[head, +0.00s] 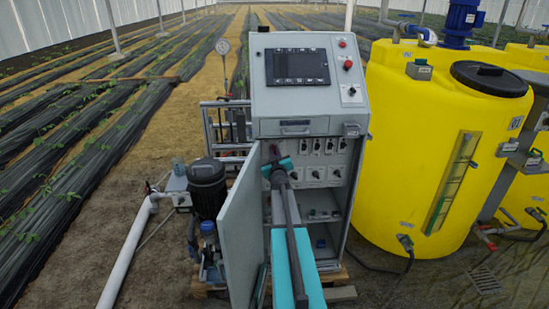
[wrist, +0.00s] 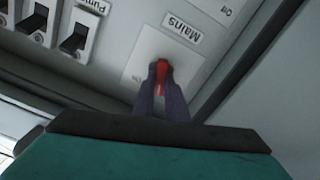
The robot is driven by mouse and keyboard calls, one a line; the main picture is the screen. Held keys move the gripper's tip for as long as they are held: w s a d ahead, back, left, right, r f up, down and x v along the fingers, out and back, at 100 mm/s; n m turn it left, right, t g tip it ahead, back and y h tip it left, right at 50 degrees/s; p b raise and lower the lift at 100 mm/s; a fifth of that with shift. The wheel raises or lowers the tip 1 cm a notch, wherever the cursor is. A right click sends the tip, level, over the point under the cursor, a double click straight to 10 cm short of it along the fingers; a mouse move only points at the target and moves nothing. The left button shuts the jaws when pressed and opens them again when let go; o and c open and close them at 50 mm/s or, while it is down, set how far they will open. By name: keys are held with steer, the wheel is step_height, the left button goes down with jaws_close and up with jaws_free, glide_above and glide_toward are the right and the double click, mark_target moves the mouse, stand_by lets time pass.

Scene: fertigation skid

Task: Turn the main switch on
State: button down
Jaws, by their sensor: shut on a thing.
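In the wrist view, the main switch (wrist: 162,73) is a red lever on a light plate, next to a label reading "Mains", which appears upside down. My gripper (wrist: 161,85) is shut on the red lever, with its dark fingers on either side of it. The fingers hide part of the lever, and I cannot tell its exact position. In the head view, my gripper (head: 276,165) reaches into the open grey cabinet (head: 279,128) at the left of the switch panel.
Black switches (wrist: 75,40) sit beside the main switch in the wrist view. The cabinet door (head: 241,232) stands open to the left of my arm. A touchscreen (head: 297,66) is above. A yellow tank (head: 420,130) stands close on the right, and a pump (head: 207,187) on the left.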

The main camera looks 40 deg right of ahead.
steer(key=m, duration=1.2)
steer(key=shift+s+d+f+m+p, duration=0.1)
steer(key=shift+s+d+m+p, duration=0.1)
steer(key=shift+m+p, duration=0.2)
stand_by(0.3)
steer(key=c, duration=1.8)
jaws_free()
steer(key=shift+o, duration=0.2)
steer(key=shift+s+a, duration=0.1)
steer(key=shift+a, duration=0.05)
steer(key=b+v, duration=0.3)
steer(key=v, duration=1)
steer(key=shift+s+b, duration=0.2)
steer(key=shift+b, duration=0.1)
steer(key=shift+a, duration=0.1)
